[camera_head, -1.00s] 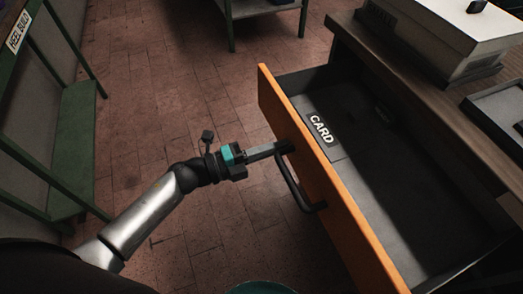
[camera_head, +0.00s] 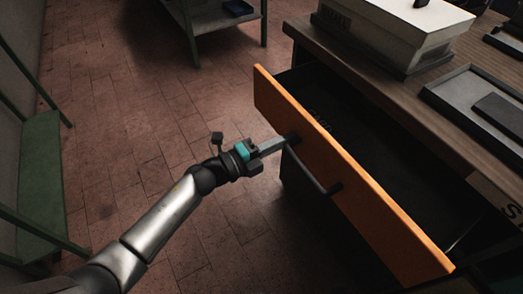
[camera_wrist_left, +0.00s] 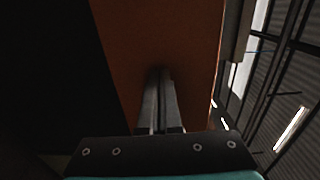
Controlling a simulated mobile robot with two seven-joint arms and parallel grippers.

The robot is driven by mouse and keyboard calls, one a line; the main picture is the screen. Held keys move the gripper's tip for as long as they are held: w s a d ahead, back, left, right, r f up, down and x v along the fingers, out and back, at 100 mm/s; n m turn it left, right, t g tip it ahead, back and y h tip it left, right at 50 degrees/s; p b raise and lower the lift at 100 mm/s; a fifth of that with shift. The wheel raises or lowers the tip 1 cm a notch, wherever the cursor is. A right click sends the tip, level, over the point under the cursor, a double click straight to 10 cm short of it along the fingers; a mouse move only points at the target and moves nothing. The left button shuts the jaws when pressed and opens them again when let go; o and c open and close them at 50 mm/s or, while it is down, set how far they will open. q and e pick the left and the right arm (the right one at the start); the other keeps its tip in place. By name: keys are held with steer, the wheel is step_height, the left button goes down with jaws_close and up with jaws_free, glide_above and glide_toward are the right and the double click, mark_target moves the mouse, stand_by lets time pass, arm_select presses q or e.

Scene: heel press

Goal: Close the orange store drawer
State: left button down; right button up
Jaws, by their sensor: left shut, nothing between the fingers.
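The orange store drawer (camera_head: 350,178) stands partly open from the wooden-topped bench, its dark inside in shadow. A black bar handle (camera_head: 311,168) is on its orange front. My left gripper (camera_head: 290,141) is shut and empty, its fingertips against the orange front near the handle's upper end. In the left wrist view the shut fingers (camera_wrist_left: 160,80) point straight at the orange front (camera_wrist_left: 160,35). Whether the tips also touch the handle is hard to tell. My right gripper is not in view.
The bench top (camera_head: 440,62) carries a white box (camera_head: 395,30) and a dark tray (camera_head: 480,105). A green bench (camera_head: 38,180) stands at the left and a green-framed table (camera_head: 215,20) at the back. The tiled floor (camera_head: 130,130) between them is clear.

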arm_select(q)
steer(key=b+x, duration=0.1)
steer(key=x, duration=0.6)
steer(key=shift+w+d+f+b, duration=0.1)
steer(key=shift+b, duration=0.3)
steer(key=b+x, duration=0.2)
steer(key=x, duration=0.4)
steer(key=shift+w+d+b, duration=0.1)
steer(key=shift+d+b, duration=0.05)
steer(key=shift+b, duration=0.15)
steer(key=shift+w+d, duration=0.35)
steer(key=shift+d, duration=0.15)
steer(key=shift+d+b, duration=0.1)
steer(key=shift+b, duration=0.3)
steer(key=shift+r, duration=0.25)
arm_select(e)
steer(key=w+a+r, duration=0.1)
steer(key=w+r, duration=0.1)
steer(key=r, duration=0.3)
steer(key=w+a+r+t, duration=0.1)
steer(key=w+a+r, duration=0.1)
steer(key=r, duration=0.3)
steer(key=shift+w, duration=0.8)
arm_select(q)
steer(key=shift+w+r, duration=0.1)
steer(key=shift+r, duration=0.05)
